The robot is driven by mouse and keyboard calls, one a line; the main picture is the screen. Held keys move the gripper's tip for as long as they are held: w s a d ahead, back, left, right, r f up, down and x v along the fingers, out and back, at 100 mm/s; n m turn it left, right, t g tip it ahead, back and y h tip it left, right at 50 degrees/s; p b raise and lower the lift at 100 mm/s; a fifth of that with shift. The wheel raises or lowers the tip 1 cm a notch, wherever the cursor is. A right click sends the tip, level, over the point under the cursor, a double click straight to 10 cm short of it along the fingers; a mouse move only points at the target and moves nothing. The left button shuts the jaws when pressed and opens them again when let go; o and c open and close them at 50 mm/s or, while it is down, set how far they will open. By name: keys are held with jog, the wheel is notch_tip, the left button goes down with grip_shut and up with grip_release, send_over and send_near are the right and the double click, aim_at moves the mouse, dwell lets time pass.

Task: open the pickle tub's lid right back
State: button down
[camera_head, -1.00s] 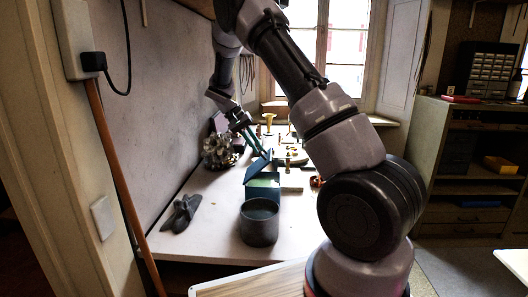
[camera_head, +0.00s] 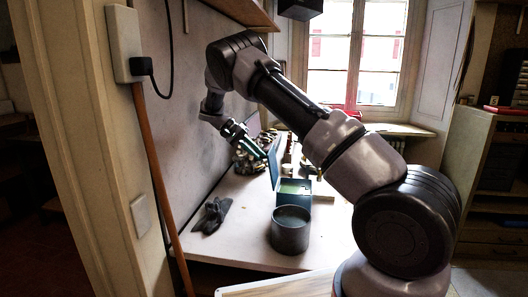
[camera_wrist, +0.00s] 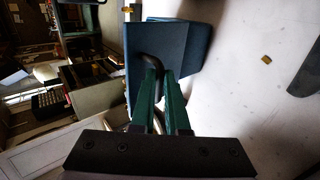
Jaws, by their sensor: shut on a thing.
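The pickle tub (camera_head: 294,191) is a teal box on the white bench, behind a dark round pot. Its lid (camera_head: 273,163) stands up steeply along the tub's left side, and the green inside shows from above. In the wrist view the lid (camera_wrist: 183,45) is a dark blue panel with a dark curved handle (camera_wrist: 150,60). My gripper (camera_head: 264,155) reaches down to the lid from the upper left. In the wrist view its green fingers (camera_wrist: 160,73) are close together on the handle; the exact contact is partly hidden by the fingers.
The dark round pot (camera_head: 290,230) stands just in front of the tub. Dark gloves (camera_head: 212,215) lie at the bench's left. A knobbly grey object (camera_head: 246,160) is behind my gripper, near the wall. Bare bench (camera_head: 245,235) lies between gloves and pot.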

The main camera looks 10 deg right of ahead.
jog(key=shift+a+f, duration=0.45)
jog(key=shift+f, duration=0.15)
jog(key=c, duration=0.9)
grip_release()
jog(key=shift+w+r, duration=0.1)
jog(key=shift+r, duration=0.1)
notch_tip(320, 180, up, 10)
jog(key=shift+f, duration=0.1)
